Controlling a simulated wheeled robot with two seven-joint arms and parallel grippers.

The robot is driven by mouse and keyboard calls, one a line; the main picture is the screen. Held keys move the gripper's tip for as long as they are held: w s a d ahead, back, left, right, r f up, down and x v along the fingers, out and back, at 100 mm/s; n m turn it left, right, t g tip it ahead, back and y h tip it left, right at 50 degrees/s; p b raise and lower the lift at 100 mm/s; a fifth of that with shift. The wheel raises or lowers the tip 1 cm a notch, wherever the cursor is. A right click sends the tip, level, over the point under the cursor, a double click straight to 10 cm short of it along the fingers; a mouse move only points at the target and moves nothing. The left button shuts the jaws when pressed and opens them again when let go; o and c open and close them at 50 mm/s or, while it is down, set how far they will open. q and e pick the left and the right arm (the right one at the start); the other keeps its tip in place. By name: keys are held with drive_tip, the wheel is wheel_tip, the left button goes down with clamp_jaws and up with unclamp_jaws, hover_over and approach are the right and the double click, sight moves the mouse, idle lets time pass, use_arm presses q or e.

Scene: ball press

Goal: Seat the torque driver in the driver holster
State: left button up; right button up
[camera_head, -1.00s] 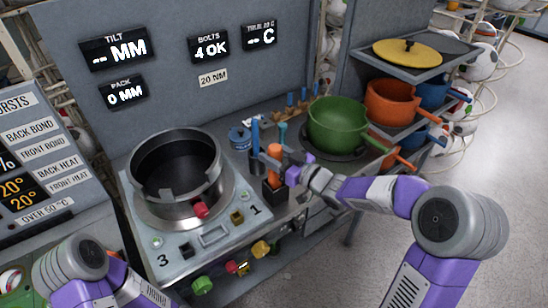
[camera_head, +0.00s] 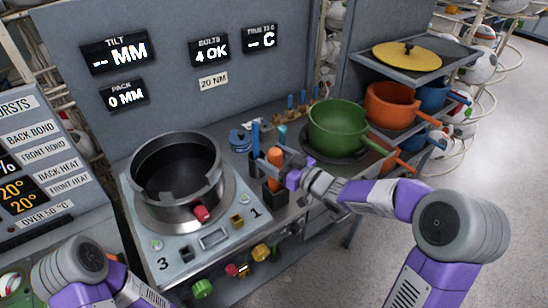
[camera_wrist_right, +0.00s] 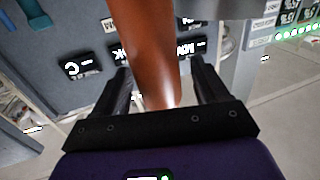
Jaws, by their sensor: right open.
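The torque driver (camera_head: 274,158) has an orange handle and stands upright in the black driver holster (camera_head: 275,197), right of the round steel press. Its lower end is hidden inside the holster, so I cannot tell how deep it sits. My right gripper (camera_head: 272,164) is at the handle, coming from the right, with its fingers open. In the right wrist view the orange handle (camera_wrist_right: 148,50) runs between the two spread dark fingers (camera_wrist_right: 160,90), with a gap visible on each side. My left arm shows at the lower left; its gripper is out of view.
The steel press pot (camera_head: 178,175) stands to the left of the holster. A blue upright tool (camera_head: 255,138) is close behind the driver. A green pot (camera_head: 338,127) sits behind my right forearm, and a rack of orange and blue pots (camera_head: 392,104) stands at the right.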

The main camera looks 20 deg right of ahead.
drive_tip(key=p+v, duration=0.1)
drive_tip(key=v, duration=1.1)
